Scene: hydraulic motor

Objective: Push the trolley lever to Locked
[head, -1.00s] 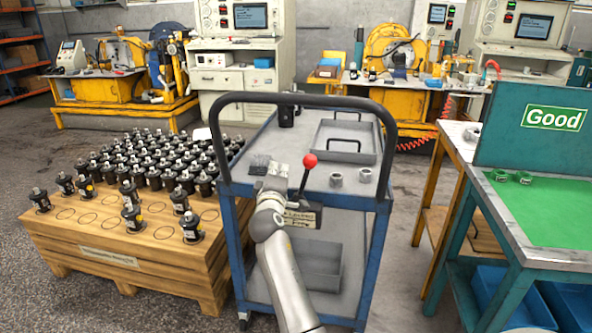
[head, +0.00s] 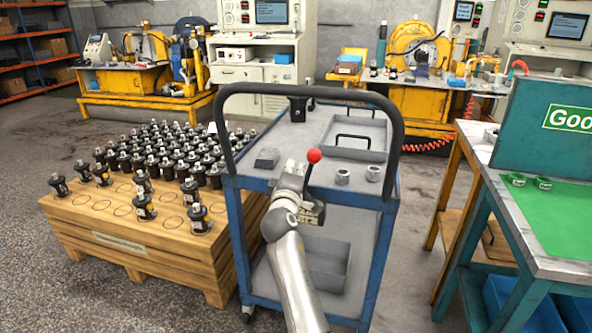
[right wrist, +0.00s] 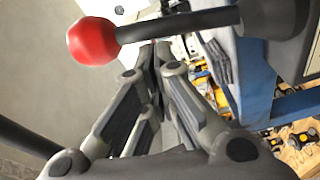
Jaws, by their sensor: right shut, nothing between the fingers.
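The trolley lever is a dark rod with a red ball knob (head: 314,156), standing on the near side of the blue-framed trolley (head: 345,193). It leans slightly right. A label plate (head: 312,214) at its base is partly covered by my arm and too small to read. My right gripper (head: 294,171) is shut and empty, just left of the lever. My left gripper is out of view.
The trolley's black handle (head: 305,90) arches around the lever area. Nuts (head: 343,176), a grey block (head: 266,158), a black part (head: 298,108) and a tray (head: 352,137) are on top. A pallet of black motors (head: 120,245) stands left, a green-topped table (head: 560,215) right.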

